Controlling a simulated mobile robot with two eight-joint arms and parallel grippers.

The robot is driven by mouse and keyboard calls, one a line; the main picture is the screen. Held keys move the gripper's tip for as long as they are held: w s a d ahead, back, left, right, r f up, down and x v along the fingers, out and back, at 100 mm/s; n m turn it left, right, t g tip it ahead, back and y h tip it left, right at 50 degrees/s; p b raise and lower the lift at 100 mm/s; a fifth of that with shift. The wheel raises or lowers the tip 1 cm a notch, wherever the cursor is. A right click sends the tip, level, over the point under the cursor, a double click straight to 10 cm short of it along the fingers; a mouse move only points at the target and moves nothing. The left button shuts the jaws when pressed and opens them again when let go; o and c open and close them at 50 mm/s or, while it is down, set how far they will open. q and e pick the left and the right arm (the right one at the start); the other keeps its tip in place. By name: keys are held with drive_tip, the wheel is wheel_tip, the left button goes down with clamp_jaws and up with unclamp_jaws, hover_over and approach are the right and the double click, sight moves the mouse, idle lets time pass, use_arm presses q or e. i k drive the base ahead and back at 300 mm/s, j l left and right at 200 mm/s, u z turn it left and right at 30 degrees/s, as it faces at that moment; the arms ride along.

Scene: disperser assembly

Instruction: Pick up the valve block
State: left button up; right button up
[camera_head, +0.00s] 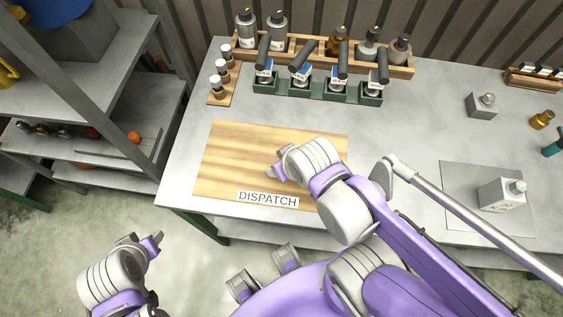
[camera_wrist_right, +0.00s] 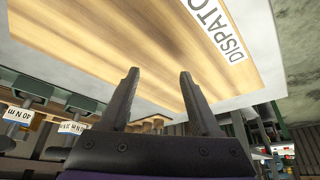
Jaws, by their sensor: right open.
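Two block-shaped parts sit on the right of the grey table in the head view, and I cannot tell for sure which is the valve block. One is a grey block (camera_head: 481,106) with a round metal fitting on top, towards the back. The other is a pale block (camera_head: 500,195) with a teal-topped fitting, on a grey mat (camera_head: 459,178). My right gripper (camera_head: 274,172) is over the wooden DISPATCH board, left of and apart from both; the right wrist view shows its fingers (camera_wrist_right: 158,78) apart and empty. My left gripper (camera_head: 152,244) is off the table's front left; its jaw gap is unclear.
The wooden DISPATCH board (camera_head: 231,160) lies at the front left. Behind it stand green holders (camera_head: 299,91) with dark-handled tools and a wooden rack (camera_head: 308,58) of bottles. Small brass (camera_head: 542,120) and teal (camera_head: 554,143) parts sit at the far right.

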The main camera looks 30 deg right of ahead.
sight(495, 196)
drive_tip(key=k+z, duration=0.25)
drive_tip(key=k+l+z, duration=0.15)
drive_tip(key=k+z, duration=0.15)
drive_tip(key=z, duration=2.3)
drive_tip(key=i+l+u, duration=0.15)
drive_tip(key=l+u, duration=0.3)
drive_tip(key=l, duration=0.25)
drive_tip(key=i+l+u, duration=0.1)
drive_tip(key=l+u, duration=0.35)
drive_tip(key=l, duration=0.25)
